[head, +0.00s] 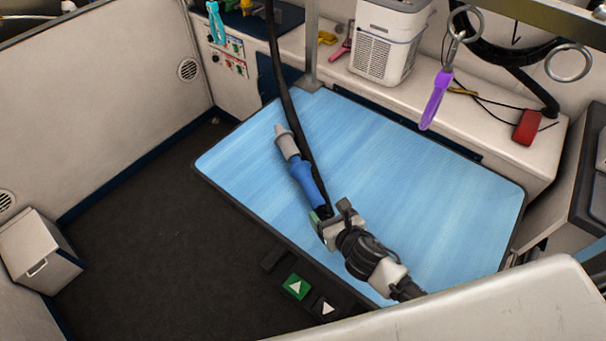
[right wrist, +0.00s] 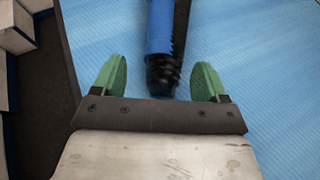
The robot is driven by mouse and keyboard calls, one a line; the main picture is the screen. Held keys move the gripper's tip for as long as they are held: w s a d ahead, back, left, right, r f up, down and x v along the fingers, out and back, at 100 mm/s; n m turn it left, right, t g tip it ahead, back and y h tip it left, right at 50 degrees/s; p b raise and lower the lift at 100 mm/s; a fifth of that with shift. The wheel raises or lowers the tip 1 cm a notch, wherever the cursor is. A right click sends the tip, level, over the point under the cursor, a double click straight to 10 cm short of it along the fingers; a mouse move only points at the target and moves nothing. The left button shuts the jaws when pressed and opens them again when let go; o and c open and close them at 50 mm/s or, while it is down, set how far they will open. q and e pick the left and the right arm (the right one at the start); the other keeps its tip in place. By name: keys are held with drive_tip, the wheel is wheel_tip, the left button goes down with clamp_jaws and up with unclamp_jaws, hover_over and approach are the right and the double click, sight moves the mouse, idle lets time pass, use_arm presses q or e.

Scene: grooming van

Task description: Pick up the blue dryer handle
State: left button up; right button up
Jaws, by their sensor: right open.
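The blue dryer handle (head: 305,180) lies on the blue table top (head: 420,170), with a grey nozzle at its far end and a black hose beside it. My right gripper (head: 323,215) is at the near end of the handle, over the table. In the right wrist view the green fingertips (right wrist: 160,82) are open and apart. The handle (right wrist: 160,35) ends in a black ribbed part between them. No finger is seen touching it. My left gripper is not in view.
A black hose (head: 279,75) hangs down to the table. A white box-shaped appliance (head: 388,40) stands on the back counter. A purple tool (head: 437,98) hangs from a ring above the table. The right half of the table top is clear.

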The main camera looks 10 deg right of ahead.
sight(317, 198)
drive_tip(key=shift+x, duration=1.1)
drive_tip(key=b+x, duration=0.3)
drive_tip(key=x, duration=0.1)
drive_tip(key=shift+w+f, duration=0.1)
drive_tip(key=shift+w, duration=0.1)
drive_tip(key=shift+w+f+b, duration=0.1)
drive_tip(key=shift+w+b, duration=0.25)
drive_tip(key=shift+w, duration=0.15)
drive_tip(key=shift+c, duration=0.8)
drive_tip(key=c, duration=1)
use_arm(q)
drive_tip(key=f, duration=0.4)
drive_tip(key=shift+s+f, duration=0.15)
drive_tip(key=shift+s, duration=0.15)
use_arm(e)
drive_tip(key=shift+o, duration=0.2)
